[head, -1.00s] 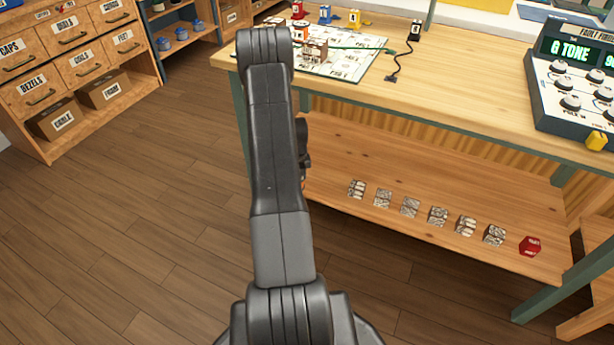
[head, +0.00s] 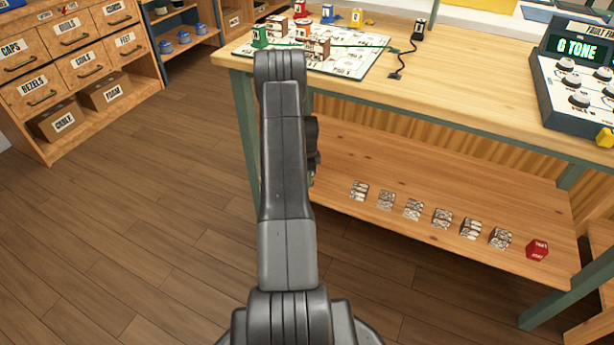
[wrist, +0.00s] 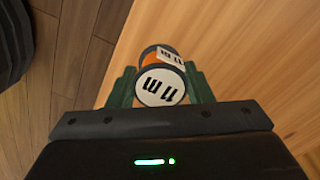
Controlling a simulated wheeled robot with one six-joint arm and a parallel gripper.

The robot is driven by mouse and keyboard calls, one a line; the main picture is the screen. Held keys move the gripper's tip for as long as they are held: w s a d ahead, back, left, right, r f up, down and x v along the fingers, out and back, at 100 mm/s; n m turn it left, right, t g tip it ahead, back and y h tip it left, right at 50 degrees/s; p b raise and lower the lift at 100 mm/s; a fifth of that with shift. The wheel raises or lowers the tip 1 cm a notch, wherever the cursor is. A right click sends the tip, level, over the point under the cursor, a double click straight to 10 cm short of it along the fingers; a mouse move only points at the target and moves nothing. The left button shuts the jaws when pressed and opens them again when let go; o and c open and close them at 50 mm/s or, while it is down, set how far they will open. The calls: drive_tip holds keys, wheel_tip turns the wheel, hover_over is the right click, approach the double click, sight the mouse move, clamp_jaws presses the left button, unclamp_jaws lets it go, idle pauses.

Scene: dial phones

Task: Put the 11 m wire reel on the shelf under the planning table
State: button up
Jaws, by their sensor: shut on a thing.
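The 11 m wire reel (wrist: 160,86) shows in the wrist view, with white labelled faces, dark rims and a bit of orange. My gripper (wrist: 160,90) is shut on it, a green finger on each side. Pale wood shows behind the reel, with dark floor planks at left; I cannot tell whether the reel touches the wood. The planning table (head: 470,95) has a wooden top and green legs. Its lower shelf (head: 400,160) is wide, and my arm is at its left end.
A row of small printed blocks (head: 413,209) and a red block (head: 537,250) stand along the shelf's front edge. The shelf behind them looks clear. A green table leg (head: 243,125) is left of my arm. A tone console (head: 578,95) and a board (head: 350,62) are on the tabletop.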

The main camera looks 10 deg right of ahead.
drive_tip(key=shift+f, duration=0.25)
drive_tip(key=o, duration=1)
drive_tip(key=shift+r, duration=0.1)
drive_tip(key=shift+o, duration=0.2)
drive_tip(key=shift+r, duration=0.1)
wheel_tip(320, 180, up, 8)
drive_tip(key=shift+f+p, duration=0.2)
drive_tip(key=shift+p, duration=1)
